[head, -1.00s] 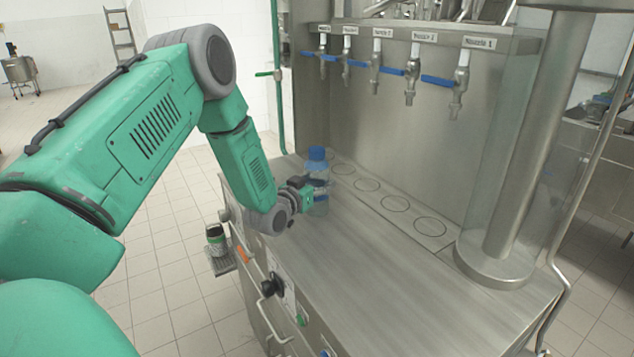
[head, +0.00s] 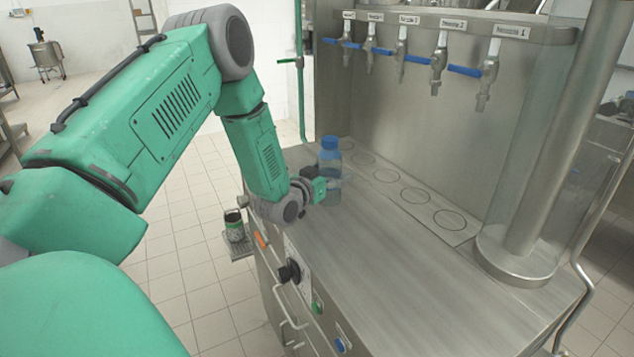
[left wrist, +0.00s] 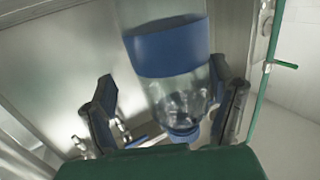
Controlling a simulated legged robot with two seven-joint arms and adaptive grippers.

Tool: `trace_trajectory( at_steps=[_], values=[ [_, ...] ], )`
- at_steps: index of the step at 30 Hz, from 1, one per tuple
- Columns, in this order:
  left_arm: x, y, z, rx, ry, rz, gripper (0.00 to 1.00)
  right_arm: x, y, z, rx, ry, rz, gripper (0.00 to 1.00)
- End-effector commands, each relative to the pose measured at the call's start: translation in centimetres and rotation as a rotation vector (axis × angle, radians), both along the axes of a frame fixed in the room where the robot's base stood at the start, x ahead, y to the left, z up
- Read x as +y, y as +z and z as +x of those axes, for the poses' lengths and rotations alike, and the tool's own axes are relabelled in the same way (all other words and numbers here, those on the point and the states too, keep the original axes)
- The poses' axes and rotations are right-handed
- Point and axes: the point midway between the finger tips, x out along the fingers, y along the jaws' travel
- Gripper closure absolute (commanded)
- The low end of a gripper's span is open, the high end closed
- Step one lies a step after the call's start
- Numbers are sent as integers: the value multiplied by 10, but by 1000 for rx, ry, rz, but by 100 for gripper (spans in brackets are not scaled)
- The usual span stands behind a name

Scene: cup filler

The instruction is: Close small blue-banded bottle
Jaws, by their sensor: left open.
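The small clear bottle (head: 329,189) stands upright at the far left of the steel worktop. It has a blue top (head: 329,143) and a blue band. My left gripper (head: 322,190) is low beside its left front side; its fingers are mostly hidden there. In the left wrist view, my left gripper (left wrist: 167,108) is open, one finger on each side of the bottle (left wrist: 182,100). The wide blue band (left wrist: 170,46) and smaller blue top (left wrist: 183,134) show there, with clear wall between. Contact with the fingers cannot be told. My right gripper is not in view.
The steel worktop (head: 400,260) is clear in front, with a row of marked circles (head: 415,195) behind. Several blue-handled taps (head: 438,65) hang above. A steel column (head: 540,150) stands at the right. A dark can (head: 234,228) sits on a side shelf (head: 240,250).

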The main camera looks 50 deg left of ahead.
Motion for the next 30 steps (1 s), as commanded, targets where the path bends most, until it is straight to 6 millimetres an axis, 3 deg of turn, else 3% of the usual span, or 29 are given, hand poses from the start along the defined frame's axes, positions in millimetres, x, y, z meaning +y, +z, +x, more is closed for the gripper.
trace_trajectory(
  at_steps=[6, 13, 18, 30],
  values=[
    [-8, 2, -50, 2, 1, -3, 23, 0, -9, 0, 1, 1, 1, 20],
    [-20, 7, -86, 2, 0, 3, 23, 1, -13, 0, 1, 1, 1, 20],
    [-23, 10, -97, 1, 0, 4, 23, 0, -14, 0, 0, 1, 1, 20],
    [-18, 7, -98, 0, 0, 0, 23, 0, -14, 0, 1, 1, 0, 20]
  ],
)
